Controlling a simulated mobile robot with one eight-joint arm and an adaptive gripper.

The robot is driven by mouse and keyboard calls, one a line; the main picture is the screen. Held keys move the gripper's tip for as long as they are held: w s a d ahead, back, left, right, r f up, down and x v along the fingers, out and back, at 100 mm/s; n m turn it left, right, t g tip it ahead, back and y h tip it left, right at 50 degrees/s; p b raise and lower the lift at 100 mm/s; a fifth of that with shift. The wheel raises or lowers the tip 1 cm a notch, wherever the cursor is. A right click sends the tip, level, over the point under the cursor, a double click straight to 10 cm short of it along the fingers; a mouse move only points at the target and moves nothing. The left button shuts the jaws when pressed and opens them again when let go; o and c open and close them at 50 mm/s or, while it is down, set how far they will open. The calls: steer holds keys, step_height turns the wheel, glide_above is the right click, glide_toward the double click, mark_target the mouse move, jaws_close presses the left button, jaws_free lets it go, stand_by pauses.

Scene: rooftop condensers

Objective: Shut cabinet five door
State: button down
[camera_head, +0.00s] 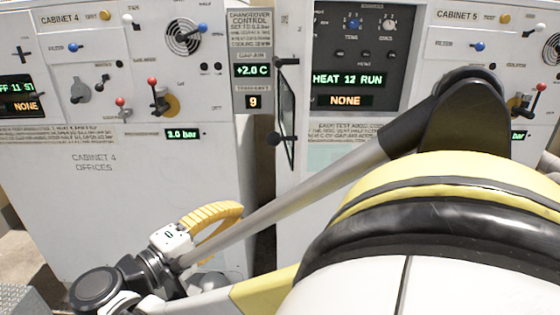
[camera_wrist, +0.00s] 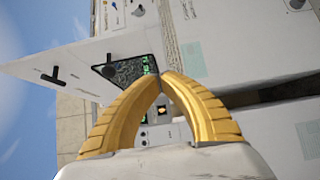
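The cabinet five door (camera_head: 288,115) is a thin panel seen nearly edge-on in the head view. It stands open, jutting out at the left side of the cabinet 5 front (camera_head: 325,185), with black handles on it. In the wrist view a white panel with a black T-shaped handle, which looks like this door (camera_wrist: 80,62), sticks out at the left. My gripper (camera_wrist: 163,76) has its yellow fingertips together, with nothing seen between them. In the head view my gripper (camera_head: 238,208) is below and left of the door, apart from it.
Cabinet 4 (camera_head: 95,195) stands at the left, with knobs and levers on its front. A changeover control panel (camera_head: 251,70) is between the cabinets, above a dark gap. My arm crosses in front of cabinet 5 and hides much of its lower right.

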mark_target(295, 184)
steer(key=x, duration=0.4)
steer(key=s+d+b+x, duration=0.1)
steer(key=x, duration=0.6)
steer(key=shift+w+d+b, duration=0.15)
steer(key=shift+d+b, duration=0.25)
steer(key=shift+d, duration=0.55)
steer(key=shift+d, duration=0.1)
